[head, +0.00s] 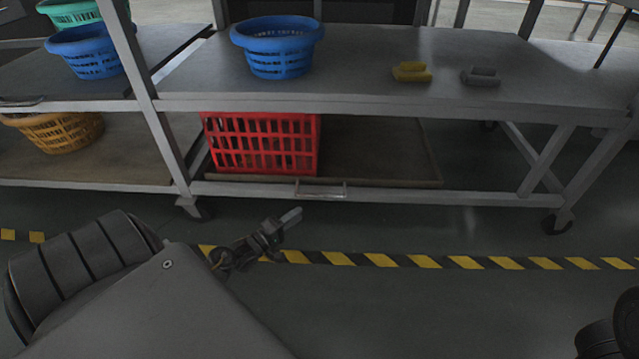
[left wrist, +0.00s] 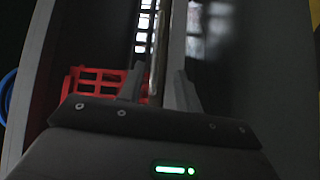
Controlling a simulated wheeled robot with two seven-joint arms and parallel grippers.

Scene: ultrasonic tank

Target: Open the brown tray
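The brown tray (head: 385,160) lies on the low level under the grey table, with a metal handle (head: 320,188) at its front edge. A red basket (head: 262,145) stands on its left part. My left gripper (head: 282,224) is in front of the tray, lower in the picture than the handle and a little left of it, apart from it. In the left wrist view the two fingers of my left gripper (left wrist: 158,90) stand apart with nothing gripped. The red basket (left wrist: 95,78) shows beside and beyond them. My right gripper is not in view.
A blue basket (head: 278,48), a yellow item (head: 412,72) and a grey item (head: 481,76) are on the tabletop (head: 360,65). A shelf rack (head: 160,130) with several baskets stands at left. The floor in front is clear, with a yellow-black stripe (head: 420,261).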

